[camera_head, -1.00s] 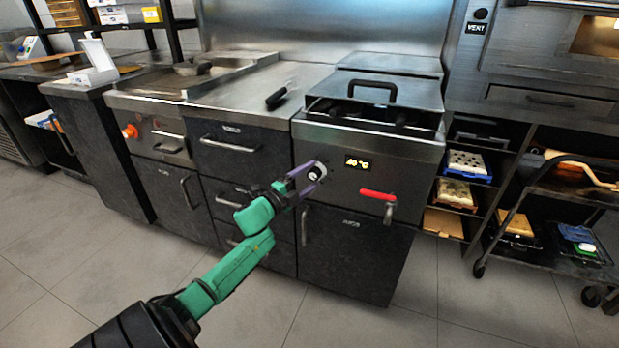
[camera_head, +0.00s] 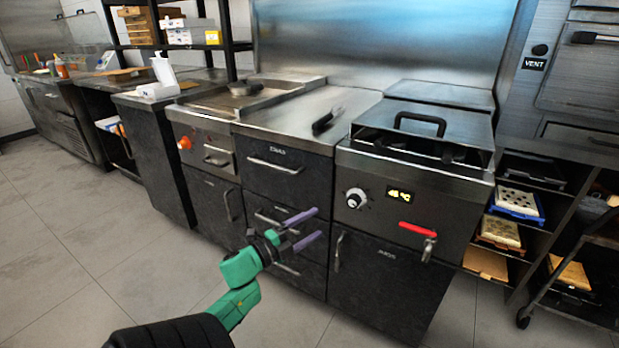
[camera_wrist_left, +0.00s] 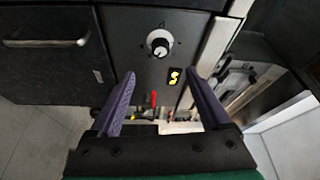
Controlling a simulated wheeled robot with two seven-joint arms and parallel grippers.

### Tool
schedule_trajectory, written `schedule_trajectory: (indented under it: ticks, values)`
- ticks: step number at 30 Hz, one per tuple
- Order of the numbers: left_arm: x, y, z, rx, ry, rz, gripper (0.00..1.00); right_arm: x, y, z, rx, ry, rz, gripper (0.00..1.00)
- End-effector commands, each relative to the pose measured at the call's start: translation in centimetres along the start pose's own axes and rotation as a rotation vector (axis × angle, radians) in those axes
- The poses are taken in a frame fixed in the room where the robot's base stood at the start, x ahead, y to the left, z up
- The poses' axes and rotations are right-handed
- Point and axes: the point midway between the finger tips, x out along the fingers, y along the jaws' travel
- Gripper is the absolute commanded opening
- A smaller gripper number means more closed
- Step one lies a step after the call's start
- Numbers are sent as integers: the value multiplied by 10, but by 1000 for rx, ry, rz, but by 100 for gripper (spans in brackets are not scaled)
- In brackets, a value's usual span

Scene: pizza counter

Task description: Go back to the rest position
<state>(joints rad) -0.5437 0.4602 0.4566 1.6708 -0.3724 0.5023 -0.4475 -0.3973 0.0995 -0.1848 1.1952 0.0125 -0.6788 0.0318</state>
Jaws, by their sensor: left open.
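My left gripper (camera_head: 308,229) is open and empty, its two purple fingers apart in front of the drawer cabinet in the head view. It hangs left of and below the fryer's knob (camera_head: 355,198), clear of it. In the left wrist view the open fingers (camera_wrist_left: 160,100) frame the fryer front, with the knob (camera_wrist_left: 159,43) ahead and apart from them. The fryer (camera_head: 410,215) has a lit yellow display (camera_head: 400,196) and a red-handled tap (camera_head: 418,229). My right gripper is not in view.
The drawer cabinet (camera_head: 285,185) stands left of the fryer, with a black-handled tool (camera_head: 327,120) on its top. A griddle unit (camera_head: 205,140) is further left. A shelf rack (camera_head: 520,215) and a cart (camera_head: 570,270) stand at right. The tiled floor (camera_head: 70,240) at left is free.

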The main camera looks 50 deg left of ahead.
Motion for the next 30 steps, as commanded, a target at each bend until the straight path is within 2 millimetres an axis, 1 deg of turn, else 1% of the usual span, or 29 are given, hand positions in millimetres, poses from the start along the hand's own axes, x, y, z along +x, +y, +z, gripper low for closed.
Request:
schedule_trajectory:
  ticks: [1,3,18,20,21,22,23,24,26,27,28,29,30]
  values:
    - [-4,0,0,0,-1,0,81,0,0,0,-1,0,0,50]
    - [-6,0,0,1,1,-1,81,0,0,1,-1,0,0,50]
    - [-5,0,0,-1,0,0,81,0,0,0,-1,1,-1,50]
    - [-6,3,2,-19,-14,10,81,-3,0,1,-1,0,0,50]
    - [-7,9,6,-52,-38,30,81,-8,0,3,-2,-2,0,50]
    - [-10,18,11,-91,-68,53,81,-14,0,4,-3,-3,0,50]
    - [-14,30,16,-140,-106,85,81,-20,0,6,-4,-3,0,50]
    - [-21,51,23,-223,-169,137,81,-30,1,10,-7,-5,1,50]
    - [-39,95,27,-367,-283,239,81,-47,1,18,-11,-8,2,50]
    - [-56,128,24,-465,-365,316,81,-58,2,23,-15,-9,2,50]
    - [-70,152,19,-536,-425,375,81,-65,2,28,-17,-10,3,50]
    - [-85,176,11,-601,-484,433,81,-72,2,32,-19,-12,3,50]
    - [-108,205,-2,-678,-560,513,81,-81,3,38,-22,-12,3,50]
